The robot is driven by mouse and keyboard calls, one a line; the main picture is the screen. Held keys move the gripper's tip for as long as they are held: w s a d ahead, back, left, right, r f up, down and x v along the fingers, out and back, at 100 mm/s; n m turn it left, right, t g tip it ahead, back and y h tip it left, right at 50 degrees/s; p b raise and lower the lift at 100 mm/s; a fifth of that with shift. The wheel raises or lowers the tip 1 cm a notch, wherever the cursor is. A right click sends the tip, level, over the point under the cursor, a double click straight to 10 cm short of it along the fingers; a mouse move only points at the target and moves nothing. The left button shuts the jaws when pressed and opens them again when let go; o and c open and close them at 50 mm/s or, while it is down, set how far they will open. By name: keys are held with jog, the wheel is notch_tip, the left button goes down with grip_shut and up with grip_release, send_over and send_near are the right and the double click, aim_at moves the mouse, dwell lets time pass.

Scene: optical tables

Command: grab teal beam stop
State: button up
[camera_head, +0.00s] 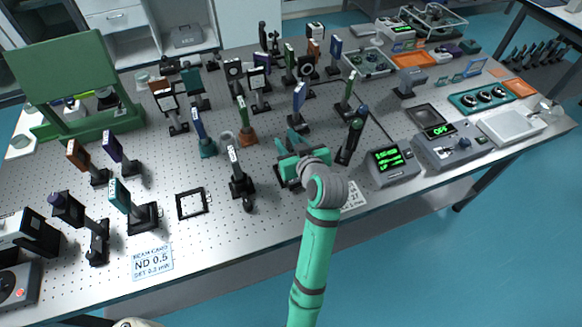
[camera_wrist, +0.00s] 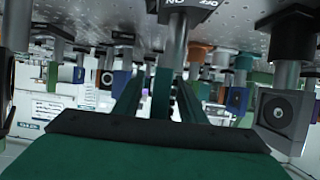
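My gripper (camera_head: 291,158) is low over the front middle of the perforated table, among the posts. In the wrist view its two dark fingers (camera_wrist: 160,88) stand apart. A narrow dark-teal piece shows between them, below a post and a black base with white lettering (camera_wrist: 174,14); I cannot tell whether the fingers touch it. Whether this is the teal beam stop is unclear, as my gripper covers that spot in the head view. Another teal plate (camera_head: 119,195) stands on a black base at the front left.
A black post mount (camera_head: 240,184) stands close left and a dark post (camera_head: 352,138) close right of my gripper. A green-lettered display box (camera_head: 390,161) is further right. A black square frame (camera_head: 193,203) lies flat. A green board (camera_head: 72,75) stands back left.

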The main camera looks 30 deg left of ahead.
jog(key=shift+c, duration=0.4)
grip_shut()
dwell(1.0)
